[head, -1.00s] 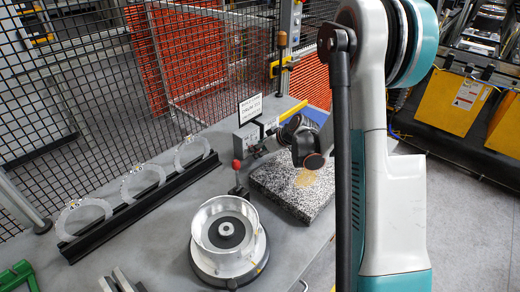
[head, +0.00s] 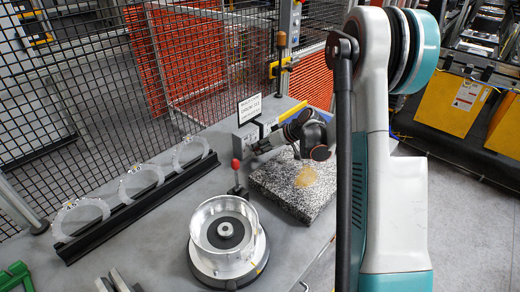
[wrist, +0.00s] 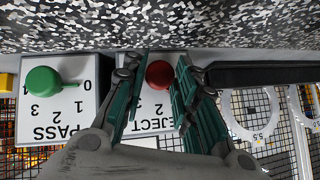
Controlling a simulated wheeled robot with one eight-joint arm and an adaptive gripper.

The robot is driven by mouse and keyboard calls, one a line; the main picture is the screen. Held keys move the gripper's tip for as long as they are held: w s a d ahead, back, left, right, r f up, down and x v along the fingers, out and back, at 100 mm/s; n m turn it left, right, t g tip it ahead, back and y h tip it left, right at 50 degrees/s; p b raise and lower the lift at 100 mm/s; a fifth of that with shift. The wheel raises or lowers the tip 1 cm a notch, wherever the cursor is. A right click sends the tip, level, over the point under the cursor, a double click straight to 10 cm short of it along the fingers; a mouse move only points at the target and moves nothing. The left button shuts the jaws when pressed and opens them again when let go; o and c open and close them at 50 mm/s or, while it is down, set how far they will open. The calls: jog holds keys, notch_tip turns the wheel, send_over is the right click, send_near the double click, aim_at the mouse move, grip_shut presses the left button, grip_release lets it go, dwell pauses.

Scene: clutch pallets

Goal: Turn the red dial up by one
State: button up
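The red dial (wrist: 159,74) is a round knob on a white box labelled "REJECT" (wrist: 143,112), upside down in the wrist view. A "2" and a "3" show beside the dial; its pointer direction cannot be made out. My gripper (wrist: 157,66) is open, with one green finger on each side of the red dial; contact cannot be told. In the head view my gripper (head: 262,147) is in front of the counter boxes (head: 247,136), and the red dial cannot be made out.
A green dial (wrist: 43,81) sits on the "PASS" box (wrist: 70,105) beside the red one. A speckled stone block (head: 292,190) lies below my wrist. A metal ring housing (head: 228,240), a red-knobbed lever (head: 236,166) and a rack of clear rings (head: 140,195) stand nearby.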

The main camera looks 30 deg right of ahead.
jog(key=shift+o, duration=1.2)
jog(key=v, duration=1.2)
